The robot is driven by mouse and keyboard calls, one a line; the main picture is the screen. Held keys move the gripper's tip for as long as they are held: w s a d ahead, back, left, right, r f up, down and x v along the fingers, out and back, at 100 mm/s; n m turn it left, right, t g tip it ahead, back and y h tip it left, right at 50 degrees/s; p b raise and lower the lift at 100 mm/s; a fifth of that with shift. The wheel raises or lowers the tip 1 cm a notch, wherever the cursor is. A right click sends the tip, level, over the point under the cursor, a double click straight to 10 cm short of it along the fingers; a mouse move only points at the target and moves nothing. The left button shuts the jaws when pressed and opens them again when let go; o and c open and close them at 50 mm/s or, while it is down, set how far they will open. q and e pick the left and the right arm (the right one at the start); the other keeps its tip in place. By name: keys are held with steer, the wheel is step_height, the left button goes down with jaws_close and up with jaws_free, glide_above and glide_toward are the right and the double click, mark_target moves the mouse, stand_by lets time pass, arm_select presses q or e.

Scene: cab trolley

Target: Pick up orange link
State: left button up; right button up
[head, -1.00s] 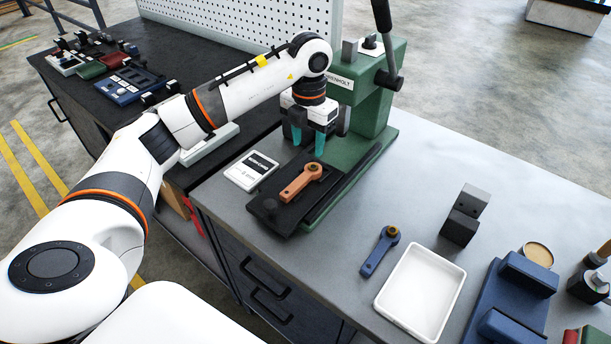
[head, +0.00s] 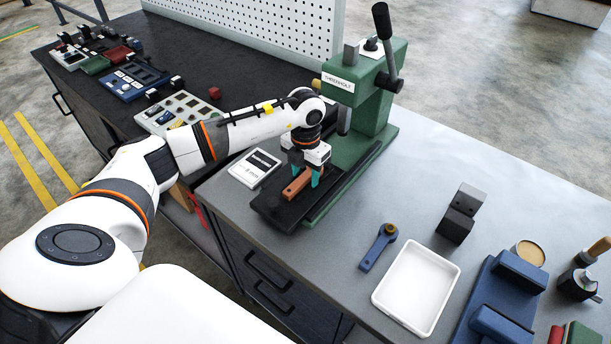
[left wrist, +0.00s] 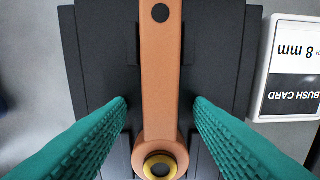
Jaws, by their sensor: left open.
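The orange link (head: 294,188) lies on a black fixture plate (head: 268,205) at the foot of the green press. In the left wrist view the orange link (left wrist: 161,75) runs down the middle, with a dark hole at its top end and a brass-coloured bush in its ring at the bottom. My left gripper (head: 304,186) is over the link, pointing down. Its teal fingers (left wrist: 160,115) are open, one on each side of the link, with a gap on both sides. In the head view the fingers and wrist hide part of the link. My right gripper is not seen.
The green press (head: 365,105) with its lever stands just behind the link. A white card (head: 254,168) lies left of the plate. A blue link (head: 379,247), a white tray (head: 418,287) and a dark block (head: 460,214) stand to the right.

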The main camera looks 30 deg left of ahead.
arm_select(q)
jaws_close()
steer(key=shift+r, duration=0.1)
